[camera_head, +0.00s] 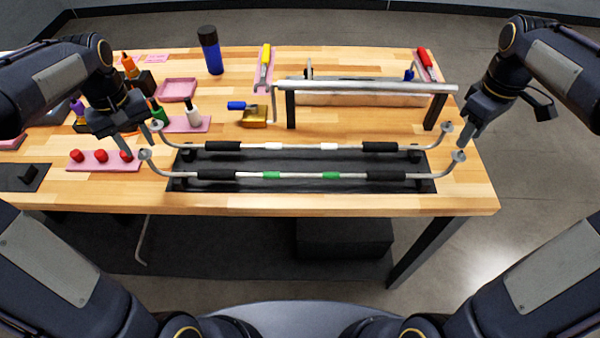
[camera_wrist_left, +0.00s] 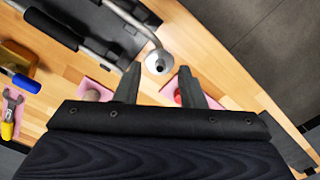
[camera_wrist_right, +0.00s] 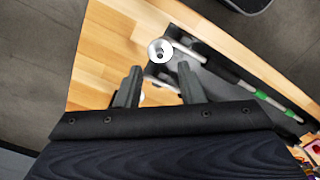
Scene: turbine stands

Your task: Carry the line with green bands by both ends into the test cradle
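The line with green bands (camera_head: 300,175) is a thin metal tube with black sleeves and bent, flanged ends. It lies at the front of a black rack (camera_head: 305,187), before a similar line with white bands (camera_head: 310,146). My left gripper (camera_head: 128,148) is open near the left ends; in the left wrist view (camera_wrist_left: 159,68) a flange (camera_wrist_left: 158,62) shows between its fingertips. My right gripper (camera_head: 467,140) is open near the right ends; in the right wrist view (camera_wrist_right: 157,68) a flange (camera_wrist_right: 161,50) is just beyond its fingertips. I see no grasp. Which raised part is the test cradle, I cannot tell.
A raised metal beam on dark posts (camera_head: 370,86) stands behind the lines. At left are a pink holder with red knobs (camera_head: 101,156), bottles and a pink tray (camera_head: 178,89). A dark blue cylinder (camera_head: 210,50) stands at the back. The right front table corner (camera_head: 475,195) is clear.

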